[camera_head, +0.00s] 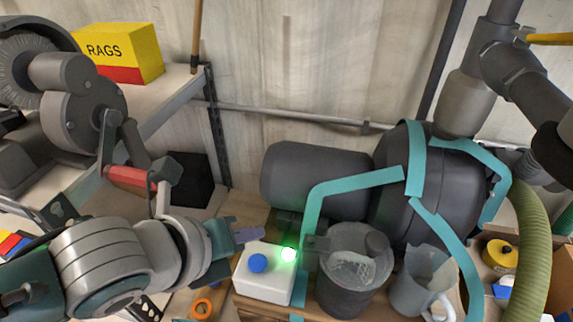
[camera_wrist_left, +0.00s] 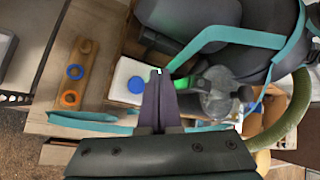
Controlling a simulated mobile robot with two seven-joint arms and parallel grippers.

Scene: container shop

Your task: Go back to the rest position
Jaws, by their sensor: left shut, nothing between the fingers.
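My left gripper (camera_head: 250,234) is shut and empty, its purple-grey fingers together above the back left corner of a white box (camera_head: 263,286). The box has a blue button (camera_head: 258,263) on top, and a green light (camera_head: 289,254) glows at its back right corner. In the left wrist view the closed fingers (camera_wrist_left: 158,86) point toward the box (camera_wrist_left: 124,76), with the blue button (camera_wrist_left: 136,84) just left of them. I cannot tell whether the fingertips touch the box. My right gripper does not show in either view.
A dark machine (camera_head: 318,180) with teal bands stands behind the box. A clear-lidded canister (camera_head: 345,295) and a jug (camera_head: 410,285) stand to its right. A grinder (camera_head: 80,110) and a yellow RAGS box (camera_head: 120,50) are at left. Rings lie on a wooden strip (camera_wrist_left: 97,65).

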